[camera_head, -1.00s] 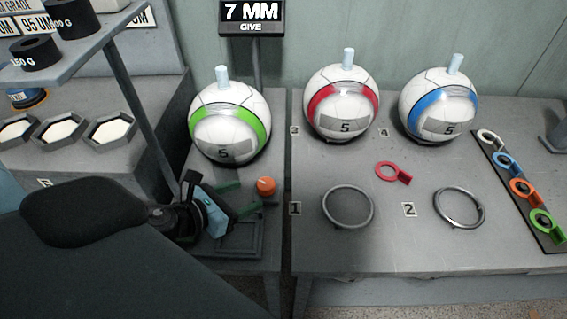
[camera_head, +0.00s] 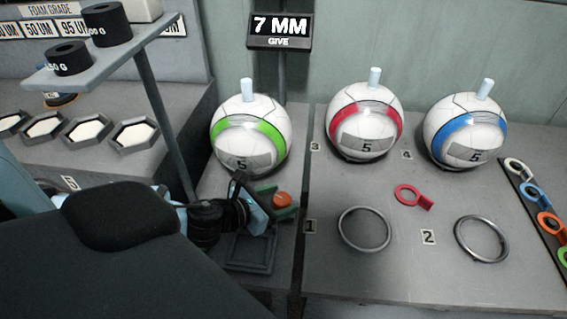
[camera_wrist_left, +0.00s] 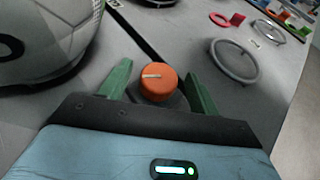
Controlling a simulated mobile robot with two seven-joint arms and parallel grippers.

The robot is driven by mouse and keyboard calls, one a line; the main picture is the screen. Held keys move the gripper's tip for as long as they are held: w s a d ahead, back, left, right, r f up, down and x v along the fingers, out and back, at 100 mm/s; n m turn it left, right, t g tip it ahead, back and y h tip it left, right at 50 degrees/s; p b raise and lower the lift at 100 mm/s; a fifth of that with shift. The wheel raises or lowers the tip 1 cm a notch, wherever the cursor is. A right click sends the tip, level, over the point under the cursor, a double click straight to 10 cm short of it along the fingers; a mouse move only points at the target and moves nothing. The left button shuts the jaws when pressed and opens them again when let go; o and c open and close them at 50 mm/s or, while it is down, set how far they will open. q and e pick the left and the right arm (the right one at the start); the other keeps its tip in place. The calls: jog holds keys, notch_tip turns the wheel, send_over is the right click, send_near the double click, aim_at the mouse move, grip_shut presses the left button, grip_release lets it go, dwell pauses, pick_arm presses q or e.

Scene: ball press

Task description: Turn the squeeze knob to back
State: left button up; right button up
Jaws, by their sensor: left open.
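The squeeze knob is an orange round cap with a pale pointer line, on a dark base. In the head view the knob (camera_head: 282,199) sits in front of the green-banded ball (camera_head: 249,140). In the left wrist view the knob (camera_wrist_left: 158,82) lies between the two green fingers, its line pointing roughly sideways. My left gripper (camera_head: 281,202) is open, with its fingers on either side of the knob; the left wrist view also shows the gripper (camera_wrist_left: 160,88). I cannot tell whether either finger touches it. My right gripper is not in view.
A screen reading 7 MM GIVE (camera_head: 280,31) stands behind the green-banded ball. Red-banded (camera_head: 364,122) and blue-banded (camera_head: 466,132) balls stand at right. Two metal rings and a red tag (camera_head: 414,196) lie before them. A shelf post (camera_head: 166,120) rises left of my gripper.

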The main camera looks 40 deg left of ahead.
pick_arm(q)
jog(key=shift+x, duration=0.95)
jog(key=shift+c, duration=0.2)
jog(key=shift+r, duration=0.1)
jog(key=c, duration=0.9)
